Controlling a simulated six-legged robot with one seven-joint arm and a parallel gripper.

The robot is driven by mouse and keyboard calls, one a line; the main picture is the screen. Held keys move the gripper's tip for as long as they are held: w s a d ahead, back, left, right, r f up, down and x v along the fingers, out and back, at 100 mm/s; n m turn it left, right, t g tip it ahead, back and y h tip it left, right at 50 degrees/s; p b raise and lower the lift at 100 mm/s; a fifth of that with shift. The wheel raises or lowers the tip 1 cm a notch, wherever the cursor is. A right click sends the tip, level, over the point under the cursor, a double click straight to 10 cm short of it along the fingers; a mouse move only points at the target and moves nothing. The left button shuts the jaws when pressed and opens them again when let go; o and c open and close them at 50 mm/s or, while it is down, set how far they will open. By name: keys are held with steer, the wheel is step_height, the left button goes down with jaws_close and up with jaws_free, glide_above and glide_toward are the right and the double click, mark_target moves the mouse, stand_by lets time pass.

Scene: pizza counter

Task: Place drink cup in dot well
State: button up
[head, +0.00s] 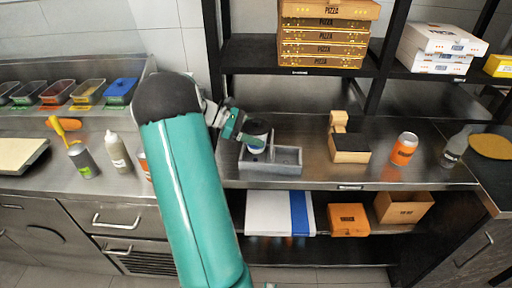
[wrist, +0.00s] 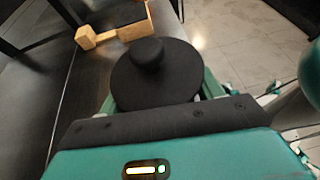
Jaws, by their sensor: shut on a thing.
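My gripper (head: 243,133) is shut on the drink cup (head: 257,136), a small pale cup with a dark top. In the wrist view the cup's round black lid (wrist: 152,75) with a raised knob fills the space between the fingers, and the cup's body is hidden below it. A grey holder (head: 271,168) with wells stands on the steel counter. In the head view the cup overlaps the back left part of the holder. I cannot tell whether it is above a well or touching it. No dot mark can be made out.
A wooden box (head: 349,157) with a dark top stands right of the holder. An orange can (head: 403,149) and grey bottle (head: 455,147) are farther right. Sauce bottles (head: 118,151) stand left of my arm. A shelf with pizza boxes (head: 323,48) is above the back.

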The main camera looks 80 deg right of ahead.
steer(key=shift+a+f, duration=0.15)
steer(key=shift+f, duration=2.45)
steer(key=shift+f, duration=0.15)
steer(key=o, duration=1.1)
steer(key=shift+r, duration=0.2)
steer(key=v, duration=1.2)
